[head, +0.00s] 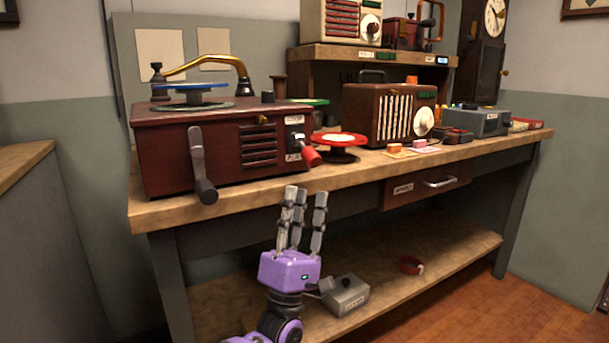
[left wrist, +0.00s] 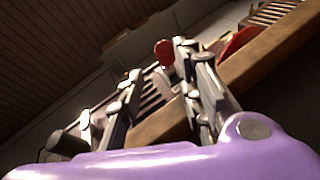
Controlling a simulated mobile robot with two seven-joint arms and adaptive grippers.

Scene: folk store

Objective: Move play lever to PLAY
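The play lever (head: 308,154) with a red knob sits on the front right of a dark red record player (head: 222,150), beside a small labelled plate (head: 294,138). Its red knob also shows in the left wrist view (left wrist: 164,52). My left gripper (head: 304,192) is purple with grey fingers, pointing up in front of the bench edge, below and apart from the lever. Its fingers are spread with nothing between them, and they also show apart in the left wrist view (left wrist: 155,75). My right gripper is not in view.
A crank handle (head: 201,166) hangs at the player's front left. A red disc on a stand (head: 340,142) and a brown radio (head: 372,115) stand to the right. The wooden bench edge (head: 400,168) lies behind my gripper; a grey box (head: 345,296) is on the lower shelf.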

